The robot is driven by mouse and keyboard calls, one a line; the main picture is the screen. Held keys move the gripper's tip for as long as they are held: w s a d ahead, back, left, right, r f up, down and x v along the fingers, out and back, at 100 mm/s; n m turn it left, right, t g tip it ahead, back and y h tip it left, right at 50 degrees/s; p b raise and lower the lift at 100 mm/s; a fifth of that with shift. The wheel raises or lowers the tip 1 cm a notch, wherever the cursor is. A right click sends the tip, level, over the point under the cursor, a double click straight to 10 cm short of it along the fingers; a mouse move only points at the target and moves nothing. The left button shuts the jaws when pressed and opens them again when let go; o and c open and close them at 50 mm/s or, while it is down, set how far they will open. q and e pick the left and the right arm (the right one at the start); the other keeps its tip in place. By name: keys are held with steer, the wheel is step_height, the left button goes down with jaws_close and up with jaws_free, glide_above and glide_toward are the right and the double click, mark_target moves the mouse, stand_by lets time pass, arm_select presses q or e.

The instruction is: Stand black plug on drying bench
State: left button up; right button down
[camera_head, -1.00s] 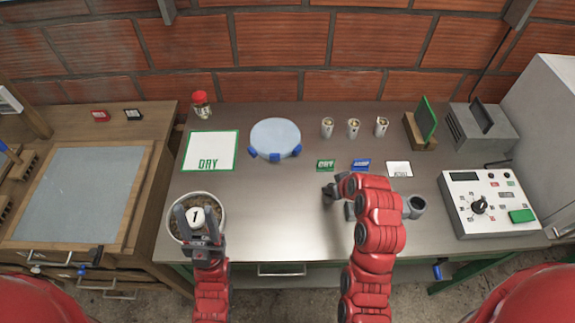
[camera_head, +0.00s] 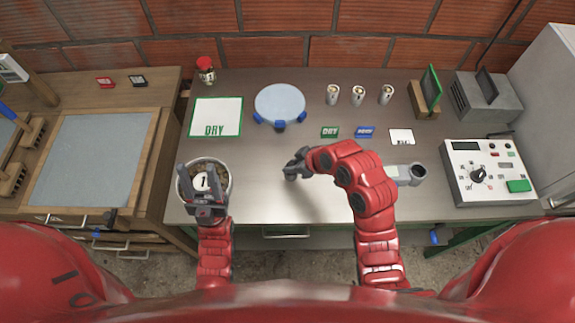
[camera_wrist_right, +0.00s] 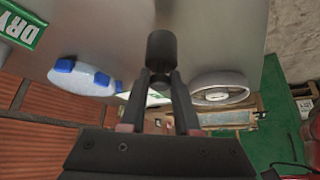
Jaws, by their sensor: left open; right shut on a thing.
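The black plug (camera_wrist_right: 161,50) is a short dark cylinder gripped between the two fingertips of my right gripper (camera_wrist_right: 160,75). In the head view my right gripper (camera_head: 293,165) is over the middle of the steel bench (camera_head: 255,200), with the plug mostly hidden. I cannot tell if the plug touches the surface.
A white DRY mat (camera_head: 226,108) and a round pale-blue plate (camera_head: 280,101) lie behind. The middle steel surface is clear.

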steer(key=shift+w+a+f, duration=0.15)
steer(key=shift+w+a, duration=0.65)
steer(key=shift+w, duration=0.2)
step_height(320, 180, down, 4)
steer(key=shift+w+r+b, duration=0.1)
steer(key=shift+r+b, duration=0.15)
steer(key=shift+b, duration=0.2)
steer(key=shift+f, duration=0.15)
steer(key=c, duration=0.6)
jaws_free()
steer(key=shift+c, duration=0.2)
steer(key=shift+r, duration=0.25)
